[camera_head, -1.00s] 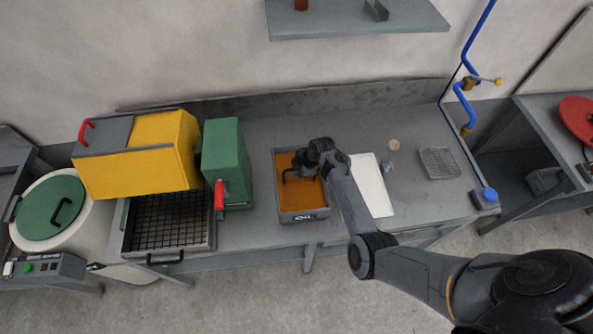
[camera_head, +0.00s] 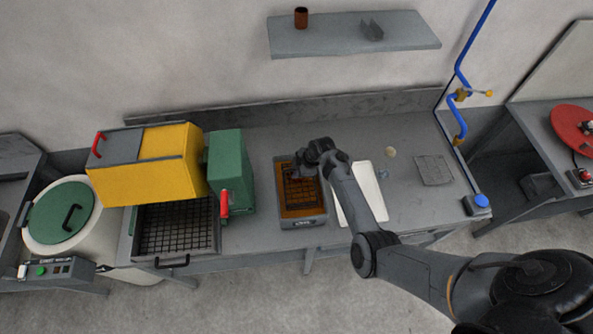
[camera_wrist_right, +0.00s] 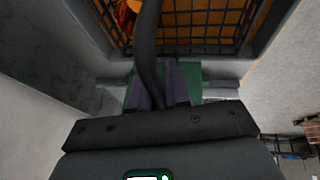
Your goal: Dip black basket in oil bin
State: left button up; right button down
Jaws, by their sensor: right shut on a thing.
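The oil bin (camera_head: 303,222) is a grey box of orange-brown oil at the middle of the bench. The black basket (camera_head: 302,192) shows as a dark mesh within the bin's outline, over the oil. How deep it sits is hard to tell. My right gripper (camera_head: 298,170) is above the bin. In the right wrist view its fingers (camera_wrist_right: 163,88) are shut on the basket's dark curved handle (camera_wrist_right: 149,45). The mesh of the basket also shows there, with a bright orange item (camera_wrist_right: 127,14) at its top left. My left gripper is not in view.
A yellow box (camera_head: 150,170) and a green unit (camera_head: 231,165) stand left of the bin, by a black-grid tray (camera_head: 175,228). A white board (camera_head: 368,190) lies right of the bin, partly behind my arm. A grey shelf (camera_head: 340,42) hangs above.

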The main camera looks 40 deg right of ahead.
jog(key=shift+r+p, duration=1.4)
jog(key=shift+r, duration=1.6)
